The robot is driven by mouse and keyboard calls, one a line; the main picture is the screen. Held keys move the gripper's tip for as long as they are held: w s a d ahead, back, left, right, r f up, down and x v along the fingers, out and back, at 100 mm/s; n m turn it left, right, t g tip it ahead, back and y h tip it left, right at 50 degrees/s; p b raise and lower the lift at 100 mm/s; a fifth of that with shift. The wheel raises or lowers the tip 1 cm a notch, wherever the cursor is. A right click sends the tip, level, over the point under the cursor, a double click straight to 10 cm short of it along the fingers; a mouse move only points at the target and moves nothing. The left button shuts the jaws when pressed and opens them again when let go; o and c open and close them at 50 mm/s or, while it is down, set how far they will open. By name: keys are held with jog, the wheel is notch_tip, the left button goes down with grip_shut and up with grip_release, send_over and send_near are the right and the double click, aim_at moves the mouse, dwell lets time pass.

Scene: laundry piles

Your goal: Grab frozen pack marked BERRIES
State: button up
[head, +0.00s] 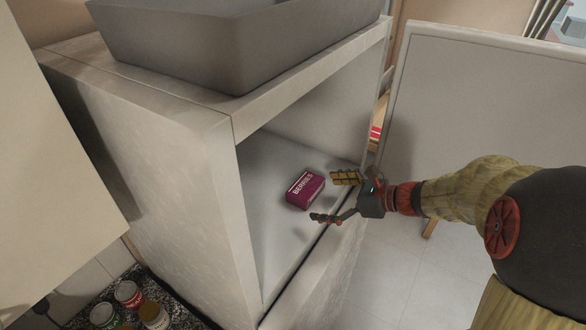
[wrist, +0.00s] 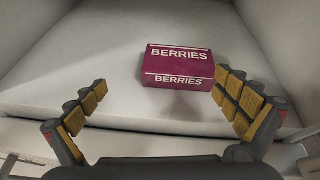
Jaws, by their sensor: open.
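The frozen pack marked BERRIES (head: 305,189) is a small maroon box with white lettering. It lies on the white floor of an open cabinet compartment (head: 262,215). In the wrist view the BERRIES pack (wrist: 178,66) sits ahead of the fingers, right of centre, its label readable on the top and front faces. My gripper (head: 330,198) is open and empty at the compartment's mouth, just right of the pack in the head view. Its fingers show at both sides of the wrist view (wrist: 172,101). The right finger's tip is close to the pack's right end; I cannot tell whether they touch.
An open white door (head: 460,100) stands to the right of the compartment. A grey basin (head: 230,45) rests on top of the cabinet. Several cans (head: 130,294) stand on a dark speckled counter at lower left. The compartment floor around the pack is clear.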

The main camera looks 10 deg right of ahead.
aim_at(314, 188)
jog(key=shift+w+d+r+m+t, duration=0.15)
jog(key=shift+w+d+m+t, duration=0.25)
jog(key=shift+w+d+m, duration=0.3)
jog(key=shift+w+a, duration=0.1)
jog(key=shift+w, duration=0.25)
jog(key=x, duration=0.7)
jog(key=shift+w+f+p, duration=0.25)
jog(key=shift+p, duration=0.05)
jog(key=shift+c, duration=0.8)
jog(key=c, duration=1.1)
jog(key=shift+c, duration=0.2)
